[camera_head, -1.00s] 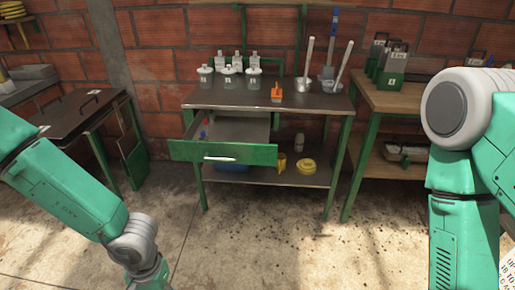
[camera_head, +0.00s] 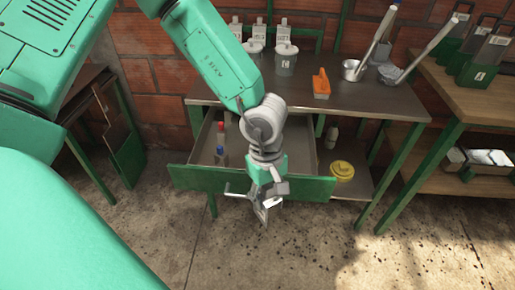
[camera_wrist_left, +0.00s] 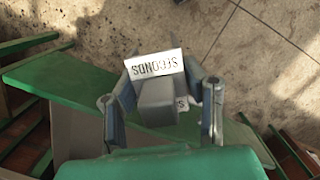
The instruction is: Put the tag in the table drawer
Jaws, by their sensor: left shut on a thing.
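The table drawer (camera_head: 195,178) is pulled open beneath the metal-topped table; its green front panel also shows in the left wrist view (camera_wrist_left: 55,78). My left gripper (camera_head: 266,208) points down just in front of the drawer front, near its handle. In the head view the tag (camera_head: 263,213) is small and partly covered by the fingers. My arm hides part of the drawer's inside. My right gripper is out of view.
Small red- and blue-topped items (camera_head: 220,150) stand in the drawer's left part. A yellow object (camera_head: 342,171) lies on the lower shelf. Floor in front is clear.

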